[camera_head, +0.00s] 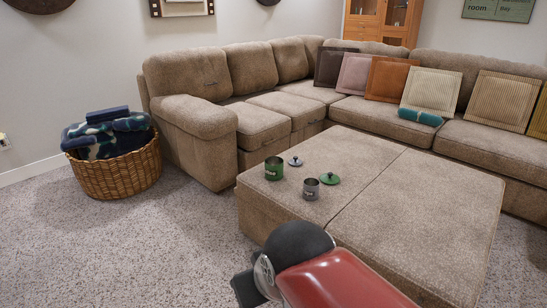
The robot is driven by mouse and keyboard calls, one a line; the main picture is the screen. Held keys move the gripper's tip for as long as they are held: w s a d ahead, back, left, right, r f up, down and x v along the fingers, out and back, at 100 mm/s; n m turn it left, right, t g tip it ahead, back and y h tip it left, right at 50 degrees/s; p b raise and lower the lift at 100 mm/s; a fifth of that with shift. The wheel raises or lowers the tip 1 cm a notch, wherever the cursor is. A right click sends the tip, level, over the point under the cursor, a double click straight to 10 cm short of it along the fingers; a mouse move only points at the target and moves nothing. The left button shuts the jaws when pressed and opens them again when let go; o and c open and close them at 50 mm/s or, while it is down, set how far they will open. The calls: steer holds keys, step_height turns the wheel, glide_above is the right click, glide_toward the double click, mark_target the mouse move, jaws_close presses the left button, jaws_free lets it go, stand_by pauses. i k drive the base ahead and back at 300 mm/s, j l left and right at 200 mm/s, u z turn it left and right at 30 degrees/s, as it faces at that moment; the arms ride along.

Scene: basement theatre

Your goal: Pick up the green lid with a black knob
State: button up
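The green lid (329,179) lies flat on the brown ottoman, with a small dark knob on top. It is just right of a grey canister (311,189) and apart from it. A green canister (274,168) stands further left. A blue-grey lid (295,161) with a knob lies behind and right of the green canister. My arm (340,281) shows at the bottom, in front of the ottoman's near side, well below the lid in the picture. No gripper fingers can be made out.
The wide ottoman (407,208) has a seam down its middle; its right half is bare. A brown sectional sofa (185,117) with several cushions wraps behind. A wicker basket (120,175) with blankets stands at left. Speckled carpet (120,250) is clear at front left.

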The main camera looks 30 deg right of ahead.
mark_target(329, 178)
steer(key=i+u, duration=0.15)
steer(key=i, duration=0.9)
steer(key=i+z, duration=0.3)
steer(key=z, duration=0.2)
steer(key=i+j+z, duration=0.1)
steer(key=i+z, duration=0.25)
steer(key=z, duration=0.15)
steer(key=i+z, duration=0.15)
steer(key=z, duration=0.25)
steer(key=i+z, duration=0.2)
steer(key=z, duration=0.15)
steer(key=i+z, duration=0.15)
steer(key=z, duration=0.25)
steer(key=i+j+z, duration=0.1)
steer(key=z, duration=0.25)
